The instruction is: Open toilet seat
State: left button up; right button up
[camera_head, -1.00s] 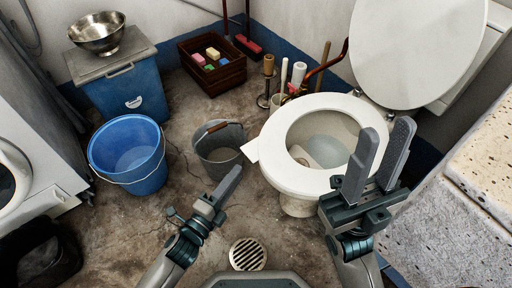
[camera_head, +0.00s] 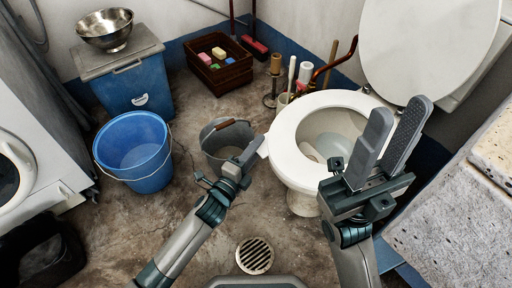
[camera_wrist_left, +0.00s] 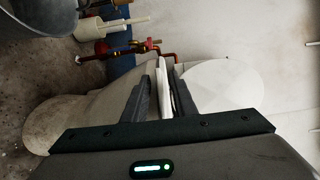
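The white toilet (camera_head: 302,203) stands right of centre in the head view. Its white lid (camera_head: 428,40) is up, leaning back. The white ring seat (camera_head: 287,158) lies down on the bowl, with a small tab (camera_head: 263,146) at its left edge. My left gripper (camera_head: 251,153) is beside this tab; one finger hides the other there. In the left wrist view, its fingers (camera_wrist_left: 162,82) are apart, with the thin white seat edge (camera_wrist_left: 165,92) between them; contact is unclear. My right gripper (camera_head: 392,135) is open and empty, in front of the seat's right side.
A grey bucket (camera_head: 226,137) stands close behind my left gripper. A blue bucket (camera_head: 134,150) is further left. A red-brown pipe (camera_head: 335,66) and brushes stand behind the toilet. A speckled stone block (camera_head: 450,200) borders the right. Floor around the drain (camera_head: 254,256) is clear.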

pick_arm(q)
jog(key=shift+s, duration=0.15)
grip_shut()
jog(key=shift+s, duration=0.1)
jog(key=shift+f, duration=0.2)
dwell(1.0)
